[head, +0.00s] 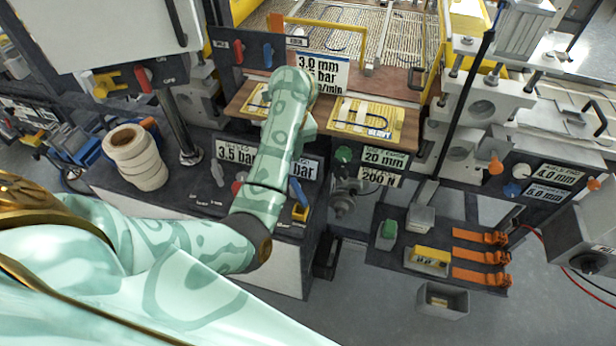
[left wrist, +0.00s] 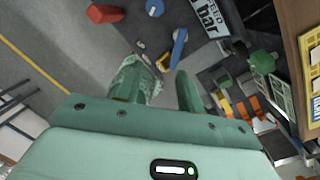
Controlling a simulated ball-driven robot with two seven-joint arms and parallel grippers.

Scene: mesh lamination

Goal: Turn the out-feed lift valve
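A blue lever (head: 297,192) stands on the dark bench top, just below a partly covered label ending in "bar" (head: 303,168). In the left wrist view the blue lever (left wrist: 178,48) lies just beyond my fingertips, beside a label reading "FEED" and "bar" (left wrist: 208,20). My left gripper (left wrist: 160,82) has its two green fingers apart, with nothing seen between them. The lever appears ahead of the right-hand finger, and I cannot tell whether they touch. In the head view my forearm hides the gripper. My right gripper is in neither view.
A red handle (head: 238,184) and a grey lever (head: 217,174) stand left of my forearm. A yellow-orange block (head: 300,212) sits just below the blue lever. Another red handle (head: 238,51) and blue handle (head: 267,55) are on the upper panel. White rolls (head: 135,157) stand left.

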